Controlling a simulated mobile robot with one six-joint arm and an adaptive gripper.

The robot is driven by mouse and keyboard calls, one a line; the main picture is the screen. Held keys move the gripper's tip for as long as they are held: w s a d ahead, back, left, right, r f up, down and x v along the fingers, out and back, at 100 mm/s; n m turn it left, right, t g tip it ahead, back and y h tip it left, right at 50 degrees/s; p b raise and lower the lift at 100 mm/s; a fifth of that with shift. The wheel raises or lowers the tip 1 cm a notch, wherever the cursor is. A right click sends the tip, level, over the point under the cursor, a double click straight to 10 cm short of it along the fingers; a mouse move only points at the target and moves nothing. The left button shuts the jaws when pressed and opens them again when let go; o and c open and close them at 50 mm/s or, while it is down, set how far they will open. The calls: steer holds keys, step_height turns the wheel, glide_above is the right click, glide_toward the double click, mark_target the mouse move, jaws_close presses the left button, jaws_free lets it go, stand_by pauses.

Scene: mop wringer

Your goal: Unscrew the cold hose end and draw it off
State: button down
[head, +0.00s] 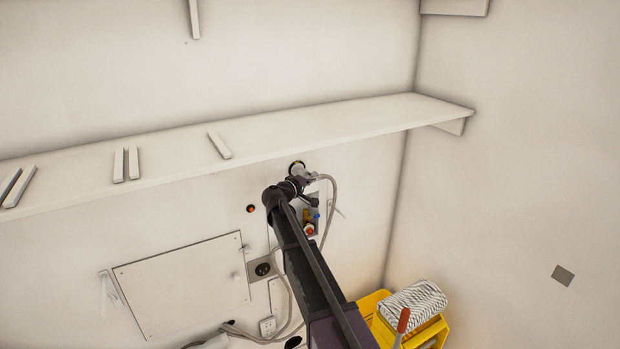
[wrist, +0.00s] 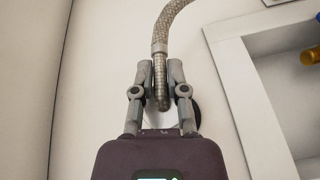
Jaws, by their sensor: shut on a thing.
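In the wrist view my gripper (wrist: 157,72) has its two fingers on either side of a ribbed metal hose end (wrist: 160,88) and is shut on it. A braided grey hose (wrist: 164,36) rises from it and bends right. In the head view my gripper (head: 303,178) is close to the back wall just below the shelf, and the hose (head: 335,192) arcs to the right and down. A recessed wall box (wrist: 228,75) is right of my gripper in the wrist view, with a brass fitting (wrist: 310,57) and a blue part (wrist: 318,30). My arm partly hides the box in the head view.
A long shelf (head: 300,128) runs above my gripper. A red-centred valve knob (head: 310,230) is below it. A yellow mop bucket (head: 435,332) with a mop head (head: 412,305) stands at lower right. A wall panel (head: 185,285) and an outlet (head: 262,269) are left of my arm.

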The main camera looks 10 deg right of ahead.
steer(key=shift+s+d, duration=0.2)
steer(key=shift+s, duration=0.4)
steer(key=shift+s+d, duration=0.15)
steer(key=shift+s, duration=0.4)
